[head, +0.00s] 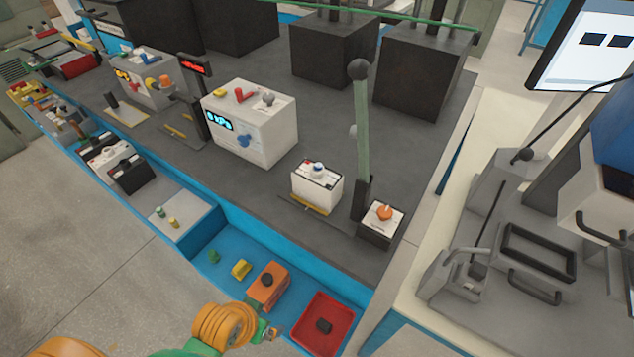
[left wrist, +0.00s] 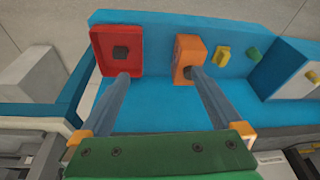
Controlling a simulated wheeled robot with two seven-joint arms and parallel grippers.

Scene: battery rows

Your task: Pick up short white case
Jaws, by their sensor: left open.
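My left gripper (head: 268,333) is low at the front of the bench, beside the blue front shelf and well apart from the short white case. In the left wrist view my left gripper (left wrist: 158,78) is open and empty, its fingers spread apart. I cannot make out the short white case there.
The blue shelf (head: 222,262) holds a red tray (head: 343,320), an orange block (head: 277,293), and small yellow and green pieces. Black boxes (head: 425,75) stand farther back.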

